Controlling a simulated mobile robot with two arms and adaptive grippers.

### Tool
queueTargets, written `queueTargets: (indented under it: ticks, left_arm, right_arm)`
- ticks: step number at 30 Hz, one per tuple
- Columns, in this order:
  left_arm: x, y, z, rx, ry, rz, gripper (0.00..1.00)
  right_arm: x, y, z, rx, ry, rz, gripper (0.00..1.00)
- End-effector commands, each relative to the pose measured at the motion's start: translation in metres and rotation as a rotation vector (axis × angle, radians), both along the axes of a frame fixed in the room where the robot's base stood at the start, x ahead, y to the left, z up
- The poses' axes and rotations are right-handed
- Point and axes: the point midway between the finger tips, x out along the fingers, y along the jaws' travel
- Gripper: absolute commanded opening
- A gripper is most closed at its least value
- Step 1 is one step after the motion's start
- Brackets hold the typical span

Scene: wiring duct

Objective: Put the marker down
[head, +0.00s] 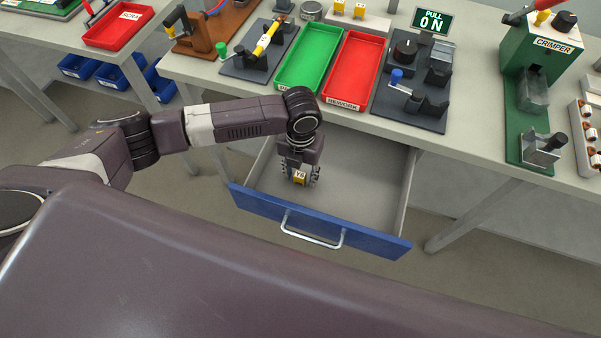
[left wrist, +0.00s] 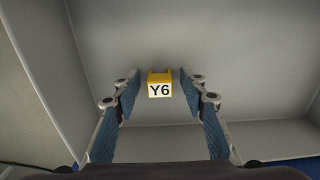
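The marker (left wrist: 160,89) is a small yellow block with a white label reading Y6. It is in the open drawer and appears to rest on the drawer floor; in the head view the marker (head: 299,179) shows at my fingertips. My left gripper (head: 300,175) points down into the drawer. In the left wrist view the left gripper (left wrist: 160,76) has its blue-padded fingers spread, with a gap on each side of the marker. The drawer (head: 375,240) has a blue front and a metal handle, and its grey inside is otherwise empty. My right gripper is not in view.
The workbench (head: 465,150) stands above and behind the drawer. On it are a green tray (head: 310,60), a red REWORK tray (head: 355,72), a dark clamp fixture (head: 410,95) and a green crimper (head: 540,60). The drawer floor right of my gripper is clear.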

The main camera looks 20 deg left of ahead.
Motion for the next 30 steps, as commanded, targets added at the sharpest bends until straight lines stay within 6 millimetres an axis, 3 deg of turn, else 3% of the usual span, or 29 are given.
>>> queueTargets:
  ticks: [18,30]
  left_arm:
    - [0.001,0.000,0.109,-0.001,-0.003,0.001,0.39]
    - [0.000,0.000,0.121,-0.001,0.000,0.001,0.39]
  right_arm:
    - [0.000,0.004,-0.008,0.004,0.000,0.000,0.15]
    - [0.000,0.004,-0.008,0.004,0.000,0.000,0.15]
